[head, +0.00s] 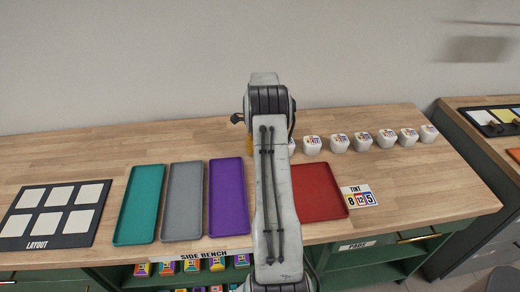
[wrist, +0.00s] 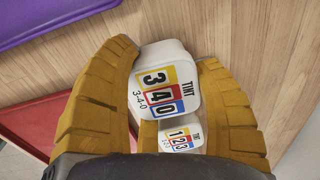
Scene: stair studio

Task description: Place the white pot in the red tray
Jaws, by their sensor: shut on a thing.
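In the wrist view my gripper (wrist: 167,58) has its yellow fingers shut on a white pot (wrist: 172,88) with a tint label reading 3-4-0. A second, smaller-looking white pot (wrist: 182,138) labelled 1 2 3 shows beyond it, between the fingers. In the head view my arm hides most of the gripper and the held pot; only a bit of yellow finger (head: 249,146) shows at the arm's left. The red tray (head: 318,192) lies flat just right of my arm, its left part hidden, with no pot on the visible part. It also shows in the wrist view (wrist: 35,108).
Several white pots (head: 363,140) stand in a row right of my arm, behind the red tray. Purple (head: 228,198), grey (head: 183,200) and teal (head: 138,204) trays lie left. A tint card (head: 358,196) sits beside the red tray. The bench's right end is clear.

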